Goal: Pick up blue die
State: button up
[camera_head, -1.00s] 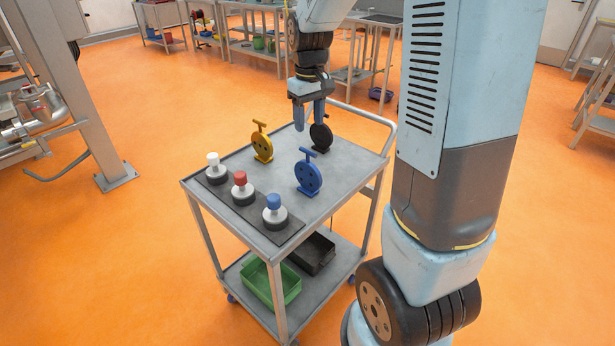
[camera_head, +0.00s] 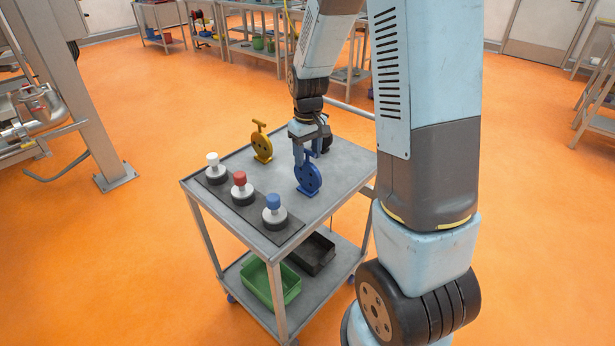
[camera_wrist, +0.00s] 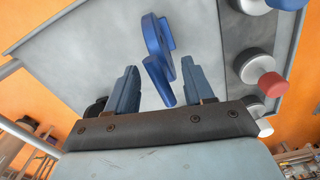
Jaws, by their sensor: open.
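The blue die (camera_head: 308,179) stands upright on the cart's top, a round plate with holes and a handle at its top. My gripper (camera_head: 303,158) is open just above it, at the die's handle, and hides part of its upper end. In the wrist view the blue die (camera_wrist: 158,55) shows between and beyond the two open fingers of my gripper (camera_wrist: 160,85), nearer the right finger. I cannot tell whether a finger touches it.
The cart top (camera_head: 230,158) also holds a yellow die (camera_head: 262,146), a black die (camera_head: 326,143) partly behind my gripper, and white, red (camera_head: 240,183) and blue-capped (camera_head: 273,206) pieces on a dark strip. A green bin (camera_head: 270,284) and a black bin (camera_head: 313,255) sit on the lower shelf.

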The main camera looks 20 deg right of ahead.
aim_at(308, 162)
jog(key=shift+f, duration=1.75)
jog(key=shift+c, duration=0.3)
grip_shut()
